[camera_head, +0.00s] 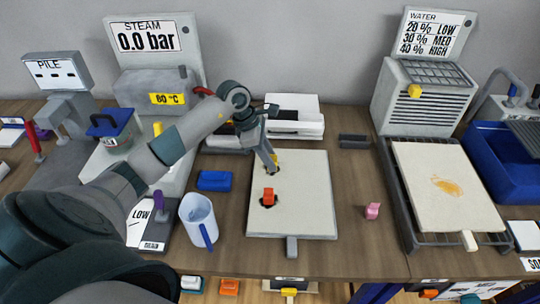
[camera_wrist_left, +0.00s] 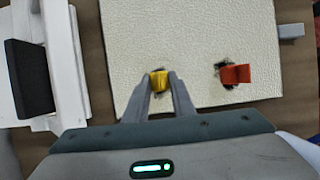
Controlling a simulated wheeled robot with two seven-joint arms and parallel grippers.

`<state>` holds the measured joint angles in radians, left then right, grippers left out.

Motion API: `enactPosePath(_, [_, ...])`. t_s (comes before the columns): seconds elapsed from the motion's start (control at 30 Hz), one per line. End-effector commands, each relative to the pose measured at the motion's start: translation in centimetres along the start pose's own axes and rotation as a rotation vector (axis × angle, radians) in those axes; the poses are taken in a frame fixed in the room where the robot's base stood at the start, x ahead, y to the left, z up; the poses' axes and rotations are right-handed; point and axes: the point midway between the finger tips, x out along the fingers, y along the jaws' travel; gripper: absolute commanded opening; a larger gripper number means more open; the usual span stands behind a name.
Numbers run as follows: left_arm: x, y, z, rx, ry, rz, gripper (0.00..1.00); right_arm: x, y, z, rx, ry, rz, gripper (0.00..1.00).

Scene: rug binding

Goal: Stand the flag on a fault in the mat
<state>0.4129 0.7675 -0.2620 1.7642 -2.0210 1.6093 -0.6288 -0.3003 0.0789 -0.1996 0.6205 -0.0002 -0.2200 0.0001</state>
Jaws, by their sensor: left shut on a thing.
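The cream mat (camera_head: 312,192) lies on the table in the middle, and it also fills much of the left wrist view (camera_wrist_left: 200,30). My left gripper (camera_head: 273,164) is low over the mat's upper left part. It is shut on a yellow flag (camera_wrist_left: 159,79), whose top also shows in the head view (camera_head: 275,158). A dark fault shows at the yellow flag's foot; whether the foot touches the mat is hard to tell. An orange-red flag (camera_head: 269,194) stands on another dark fault lower on the mat, and also shows in the left wrist view (camera_wrist_left: 236,74).
A blue block (camera_head: 215,181) and a pale mug (camera_head: 198,222) stand left of the mat. A pink piece (camera_head: 372,211) lies to its right, with bare table around it. A second mat (camera_head: 435,195) with an orange stain lies on a rack (camera_head: 397,200) further right.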

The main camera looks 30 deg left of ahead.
Motion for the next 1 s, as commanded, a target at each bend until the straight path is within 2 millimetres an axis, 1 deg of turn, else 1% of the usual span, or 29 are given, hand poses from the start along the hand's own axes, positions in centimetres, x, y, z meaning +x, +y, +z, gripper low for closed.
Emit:
enactPosePath(0.27, [0.12,0.04,-0.07,0.001,0.0,0.001,0.01,0.05,-0.03,0.03,0.0,0.0,0.0,0.31])
enactPosePath(0.4, [0.46,0.04,-0.2,0.001,0.0,0.002,0.01,0.47,-0.03,0.07,0.0,0.0,0.0,0.31])
enactPosePath(0.43, [0.42,0.04,-0.18,0.001,0.0,0.002,0.25,0.44,-0.03,0.06,-0.001,0.0,0.0,0.31])
enactPosePath(0.5, [0.34,0.03,-0.14,0.0,0.0,0.001,0.41,0.33,-0.03,0.06,-0.001,0.0,0.0,0.31])
enactPosePath(0.83, [0.28,0.02,-0.13,0.0,0.0,0.001,0.41,0.27,-0.02,0.06,-0.001,0.0,0.0,0.31])
enactPosePath(1.0, [-0.14,0.07,-0.06,0.001,0.0,0.002,0.41,0.03,0.0,0.05,-0.001,-0.001,0.0,0.31])
